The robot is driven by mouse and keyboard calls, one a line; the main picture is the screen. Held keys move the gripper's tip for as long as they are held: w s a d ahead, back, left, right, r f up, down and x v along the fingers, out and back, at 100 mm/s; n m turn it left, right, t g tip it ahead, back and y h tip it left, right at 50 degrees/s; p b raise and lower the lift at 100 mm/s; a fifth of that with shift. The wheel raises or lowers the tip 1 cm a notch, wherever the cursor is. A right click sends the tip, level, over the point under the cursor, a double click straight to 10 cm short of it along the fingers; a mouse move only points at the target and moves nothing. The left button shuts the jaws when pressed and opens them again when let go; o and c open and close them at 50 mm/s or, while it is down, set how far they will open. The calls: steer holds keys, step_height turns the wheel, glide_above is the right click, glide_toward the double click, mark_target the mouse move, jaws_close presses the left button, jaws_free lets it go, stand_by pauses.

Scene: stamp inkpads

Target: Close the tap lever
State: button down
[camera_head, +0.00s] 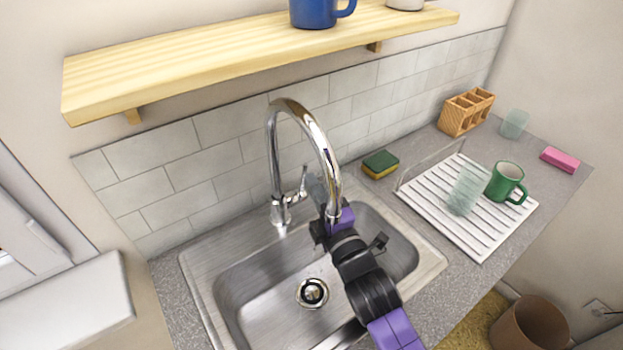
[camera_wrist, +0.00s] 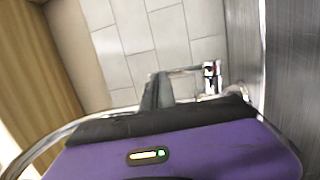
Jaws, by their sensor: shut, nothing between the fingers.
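The chrome tap (camera_head: 328,158) has a tall curved spout and stands at the back of the sink. Its lever (camera_head: 303,182) sticks up from the right side of the tap base (camera_head: 280,211). My gripper (camera_head: 314,187) is just right of the lever, behind the spout, which partly hides it. In the wrist view the grey fingers (camera_wrist: 157,92) are shut with nothing held. The tap base and lever area (camera_wrist: 211,78) show to their right there. I cannot tell whether the fingers touch the lever.
The steel sink (camera_head: 250,290) lies under my arm. A green and yellow sponge (camera_head: 380,164), a white drainer (camera_head: 440,215) with a glass (camera_head: 468,190) and green mug (camera_head: 506,182) are to the right. A wooden shelf (camera_head: 200,70) hangs above. The spout is close to my arm.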

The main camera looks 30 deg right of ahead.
steer(key=shift+w, duration=0.55)
steer(key=shift+r, duration=0.1)
